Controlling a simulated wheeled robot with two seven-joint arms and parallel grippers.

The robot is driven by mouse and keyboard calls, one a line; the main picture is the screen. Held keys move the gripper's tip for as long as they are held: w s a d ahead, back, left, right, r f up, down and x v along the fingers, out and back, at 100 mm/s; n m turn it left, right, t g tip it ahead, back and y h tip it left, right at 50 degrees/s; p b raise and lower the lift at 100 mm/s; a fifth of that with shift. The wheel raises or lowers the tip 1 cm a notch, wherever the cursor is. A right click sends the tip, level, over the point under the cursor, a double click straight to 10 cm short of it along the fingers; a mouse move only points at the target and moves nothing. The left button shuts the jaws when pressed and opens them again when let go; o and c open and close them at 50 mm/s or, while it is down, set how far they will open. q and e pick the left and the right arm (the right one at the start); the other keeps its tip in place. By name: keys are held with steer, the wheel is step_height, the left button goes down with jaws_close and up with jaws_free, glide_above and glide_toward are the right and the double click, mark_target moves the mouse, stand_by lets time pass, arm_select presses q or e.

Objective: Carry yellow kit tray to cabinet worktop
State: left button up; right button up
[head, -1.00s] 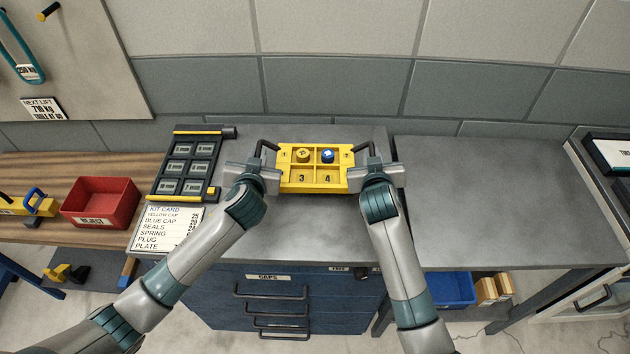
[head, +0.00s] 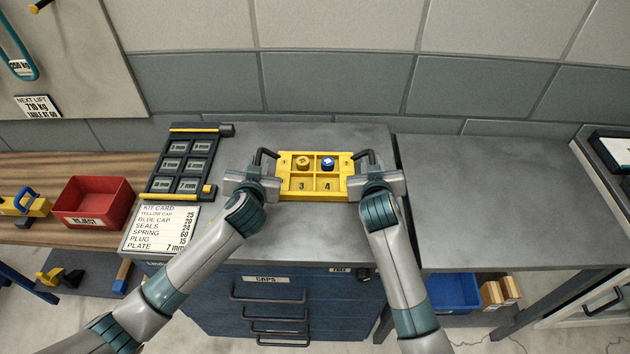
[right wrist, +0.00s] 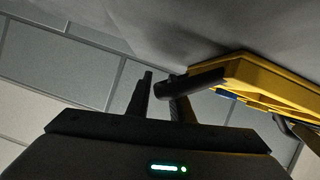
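The yellow kit tray (head: 315,195) is level over the grey worktop (head: 300,235) of the blue cabinet. A yellow cap (head: 303,164) and a blue cap (head: 327,163) sit in its two back compartments; the front ones, marked 3 and 4, look empty. My left gripper (head: 264,178) is at the tray's left handle and seems shut on it, partly hidden. My right gripper (head: 362,178) is shut on the right handle (right wrist: 195,84), which lies between its fingers in the right wrist view. The tray is close to the worktop; I cannot tell whether it touches.
A black rack of labelled plates (head: 184,163) and a kit card (head: 160,229) lie left of the tray. A red reject bin (head: 93,203) stands on the wooden bench further left. A bare grey table (head: 500,200) adjoins on the right across a narrow gap.

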arm_select(q)
steer(key=shift+o, duration=0.5)
arm_select(e)
steer(key=shift+o, duration=0.5)
steer(key=shift+r, duration=0.1)
arm_select(q)
steer(key=shift+s+r, duration=0.1)
steer(key=v, duration=1.1)
steer(key=shift+s, duration=0.4)
steer(key=shift+d+r, duration=0.1)
steer(key=shift+r, duration=0.05)
arm_select(e)
steer(key=shift+s, duration=0.2)
steer(key=v, duration=1.1)
steer(key=shift+s+a+r, duration=0.1)
steer(key=shift+s+r, duration=0.05)
steer(key=shift+s, duration=0.1)
arm_select(q)
steer(key=shift+s, duration=0.1)
arm_select(e)
steer(key=shift+s, duration=0.1)
